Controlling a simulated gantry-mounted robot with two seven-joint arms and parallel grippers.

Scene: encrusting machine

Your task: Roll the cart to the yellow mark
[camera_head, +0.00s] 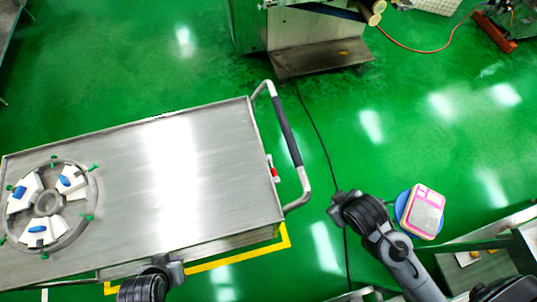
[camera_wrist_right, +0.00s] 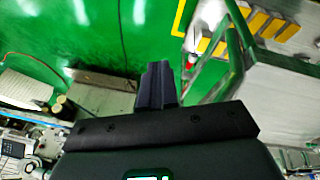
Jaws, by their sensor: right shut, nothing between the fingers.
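The cart (camera_head: 190,150) has a flat steel top and stands at the left in the head view. Its bent handle (camera_head: 287,140) with a black grip sticks out at its right end. The yellow mark (camera_head: 235,256) is a taped line on the floor, with a corner just beyond the cart's lower right corner; the cart hides part of it. My right gripper (camera_head: 338,208) is shut and empty, to the right of and below the handle, apart from it. Its closed fingers show in the right wrist view (camera_wrist_right: 157,85). My left gripper (camera_head: 172,268) is by the cart's lower edge; its jaws are unclear.
A round fixture (camera_head: 48,205) with white and blue parts lies on the cart's left end. A machine base (camera_head: 315,50) stands at the top. A pink-and-white device (camera_head: 424,212) on a blue disc is right of my right arm. A dark cable (camera_head: 318,135) crosses the green floor.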

